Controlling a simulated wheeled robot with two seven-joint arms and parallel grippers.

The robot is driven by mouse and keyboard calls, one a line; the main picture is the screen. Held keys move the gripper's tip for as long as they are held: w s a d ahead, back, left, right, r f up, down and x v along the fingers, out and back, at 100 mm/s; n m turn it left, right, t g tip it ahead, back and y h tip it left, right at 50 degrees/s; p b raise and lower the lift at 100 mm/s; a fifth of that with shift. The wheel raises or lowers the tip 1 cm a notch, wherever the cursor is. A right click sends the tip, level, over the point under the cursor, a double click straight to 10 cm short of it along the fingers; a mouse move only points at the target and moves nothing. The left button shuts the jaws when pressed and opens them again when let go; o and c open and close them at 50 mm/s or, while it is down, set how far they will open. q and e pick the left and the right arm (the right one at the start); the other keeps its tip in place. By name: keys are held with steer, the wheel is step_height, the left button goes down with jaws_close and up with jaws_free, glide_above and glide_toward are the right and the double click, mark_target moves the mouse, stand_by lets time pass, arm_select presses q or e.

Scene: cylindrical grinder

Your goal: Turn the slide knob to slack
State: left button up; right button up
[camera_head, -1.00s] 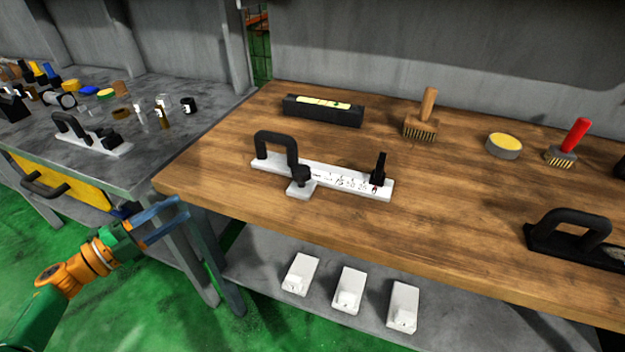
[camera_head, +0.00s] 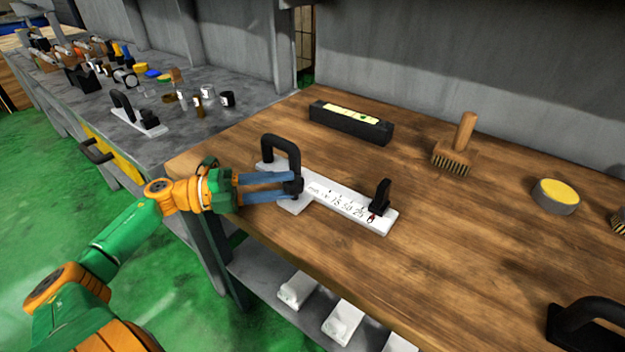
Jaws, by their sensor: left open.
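The white slide gauge (camera_head: 335,202) lies on the wooden bench, with printed marks, a black arched handle (camera_head: 281,142) at its left end and a black upright stop (camera_head: 381,196) at its right end. The small black slide knob (camera_head: 292,187) sits on the gauge's sliding part near the handle. My left gripper (camera_head: 286,188) reaches in from the left, with its blue fingers open and their tips at the knob, one on the far side and one on the near side. Whether they touch it I cannot tell. My right gripper is not in view.
The wooden bench (camera_head: 470,240) also bears a black level (camera_head: 350,121), a wooden brush (camera_head: 457,148), a yellow-topped tin (camera_head: 555,196) and a black handled tool (camera_head: 588,325). White blocks (camera_head: 297,288) lie on the lower shelf. A grey bench with small items stands at left.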

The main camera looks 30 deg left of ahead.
mark_target(310, 196)
arm_select(q)
steer(key=x, duration=0.6)
steer(key=shift+p, duration=0.3)
jaws_close()
